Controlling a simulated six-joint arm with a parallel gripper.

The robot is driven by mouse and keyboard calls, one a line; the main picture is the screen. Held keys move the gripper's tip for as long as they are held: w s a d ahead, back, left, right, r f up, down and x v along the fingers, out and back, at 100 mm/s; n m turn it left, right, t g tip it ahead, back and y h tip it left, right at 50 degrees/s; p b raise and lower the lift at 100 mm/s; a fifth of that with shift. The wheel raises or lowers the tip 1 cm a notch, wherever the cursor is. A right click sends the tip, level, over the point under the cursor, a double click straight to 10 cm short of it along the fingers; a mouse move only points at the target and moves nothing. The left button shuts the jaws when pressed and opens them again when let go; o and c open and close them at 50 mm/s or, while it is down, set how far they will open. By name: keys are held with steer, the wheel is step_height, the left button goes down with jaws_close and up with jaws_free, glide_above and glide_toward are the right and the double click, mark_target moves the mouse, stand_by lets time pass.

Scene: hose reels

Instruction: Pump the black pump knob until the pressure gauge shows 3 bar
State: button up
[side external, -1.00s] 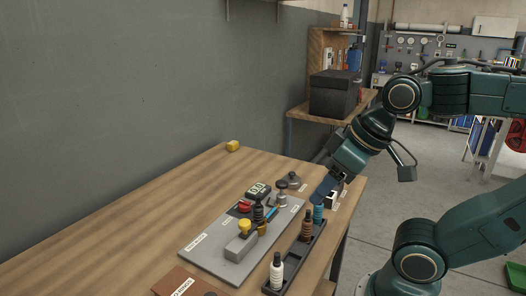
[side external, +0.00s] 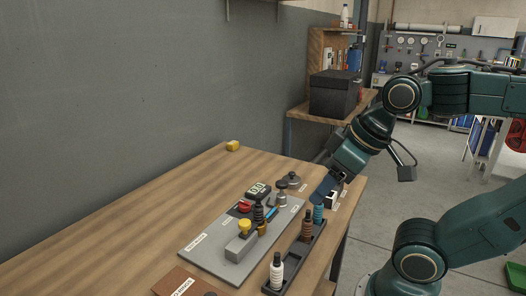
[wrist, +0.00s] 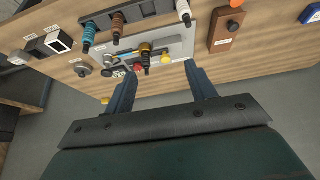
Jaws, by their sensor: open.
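A grey plate (side external: 207,256) on the wooden table carries the pump parts. A black ribbed piece (side external: 258,213), which looks like the pump knob, stands upright on it; it is small and hard to separate in the wrist view. The pressure gauge (side external: 257,189) has a small lit display behind it, too small to read for certain. A red knob (side external: 244,206) and a yellow knob (side external: 244,227) stand close by. My gripper (wrist: 160,72) is open and empty, its fingers apart in the wrist view. In the side view it hangs near the table's right edge, apart from the black piece.
A grey round piece (side external: 293,181) and a small white-and-black box (side external: 331,199) are nearby. A yellow block (side external: 232,146) sits far back. The table's left part is clear.

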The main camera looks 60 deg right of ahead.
steer(key=shift+c, duration=0.5)
jaws_close()
stand_by(1.3)
